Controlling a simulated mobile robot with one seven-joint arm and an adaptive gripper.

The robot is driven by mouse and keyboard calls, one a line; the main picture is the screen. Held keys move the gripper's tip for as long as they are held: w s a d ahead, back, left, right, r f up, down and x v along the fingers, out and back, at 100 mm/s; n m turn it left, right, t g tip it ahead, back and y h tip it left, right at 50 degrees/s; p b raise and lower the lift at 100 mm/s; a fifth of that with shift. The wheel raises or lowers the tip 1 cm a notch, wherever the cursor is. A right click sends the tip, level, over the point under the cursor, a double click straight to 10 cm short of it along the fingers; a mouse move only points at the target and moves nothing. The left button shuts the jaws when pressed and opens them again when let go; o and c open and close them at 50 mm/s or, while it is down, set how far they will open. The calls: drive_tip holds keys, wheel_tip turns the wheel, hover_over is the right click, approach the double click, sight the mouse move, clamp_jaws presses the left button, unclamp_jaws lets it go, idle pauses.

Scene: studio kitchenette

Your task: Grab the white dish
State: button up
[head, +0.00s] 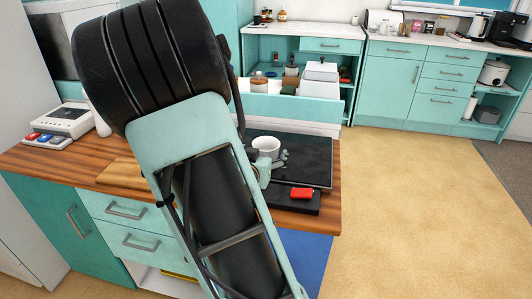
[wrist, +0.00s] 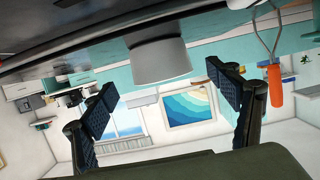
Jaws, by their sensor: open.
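The white dish (head: 265,146) is a small, round, cup-like vessel standing on the black cooktop (head: 310,160), just past my arm in the head view. In the wrist view, which is upside down, it appears as a pale grey cylinder (wrist: 158,62) between and beyond the fingertips. My gripper (wrist: 162,82) is open, with one dark pad on each side of the dish's outline and nothing held. In the head view only a little of my gripper (head: 279,160) shows beside the dish; my arm hides the rest. I cannot tell whether the pads touch the dish.
A red block (head: 302,193) lies on the cooktop's black front strip. A wooden board (head: 121,173) lies left of my arm, and a white device (head: 62,121) stands at the counter's left end. An orange-handled item (wrist: 273,85) appears at right in the wrist view. The floor at right is clear.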

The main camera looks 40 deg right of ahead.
sight(268, 143)
drive_tip(key=b+x, duration=0.1)
drive_tip(key=x, duration=0.4)
drive_tip(key=shift+w+d, duration=0.3)
drive_tip(key=shift+c, duration=0.2)
drive_tip(key=shift+r, duration=0.1)
drive_tip(key=c, duration=1.5)
